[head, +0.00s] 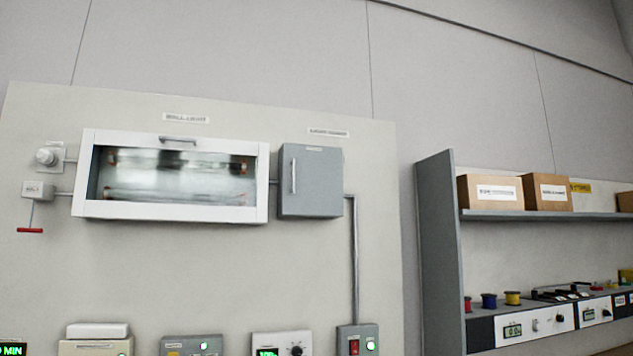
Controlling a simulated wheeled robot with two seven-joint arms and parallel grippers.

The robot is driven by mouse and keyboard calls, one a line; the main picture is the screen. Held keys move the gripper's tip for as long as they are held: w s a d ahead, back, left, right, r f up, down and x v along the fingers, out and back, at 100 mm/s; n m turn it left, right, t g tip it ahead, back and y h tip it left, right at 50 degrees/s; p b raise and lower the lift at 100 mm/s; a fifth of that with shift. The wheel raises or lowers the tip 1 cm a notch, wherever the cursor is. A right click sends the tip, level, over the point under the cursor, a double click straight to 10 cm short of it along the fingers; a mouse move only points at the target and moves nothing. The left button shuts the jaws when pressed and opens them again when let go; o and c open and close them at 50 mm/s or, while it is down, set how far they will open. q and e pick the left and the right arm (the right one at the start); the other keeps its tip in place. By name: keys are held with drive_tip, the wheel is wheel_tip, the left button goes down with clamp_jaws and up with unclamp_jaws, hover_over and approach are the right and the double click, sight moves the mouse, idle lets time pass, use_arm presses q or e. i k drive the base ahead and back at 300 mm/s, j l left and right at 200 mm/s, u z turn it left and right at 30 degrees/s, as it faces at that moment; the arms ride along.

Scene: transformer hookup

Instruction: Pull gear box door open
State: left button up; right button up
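A grey box (317,181) with a vertical bar handle (293,176) near its left edge hangs on the wall panel, and its door looks closed. To its left is a wider white-framed cabinet (262,185) with a glass front and a small handle (178,140) on its top edge; its front also looks closed. The labels above both are too small to read, so I cannot tell which one is the gear box. Neither of my grippers is in view.
A lever with a red grip (30,230) and a round knob (46,156) are left of the cabinet. Several small devices line the bottom, one with a red switch (354,347). At right a grey shelf unit (437,250) holds cardboard boxes (490,192) and spools.

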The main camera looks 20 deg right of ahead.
sight(313, 175)
drive_tip(key=i+l, duration=0.7)
drive_tip(key=l, duration=0.2)
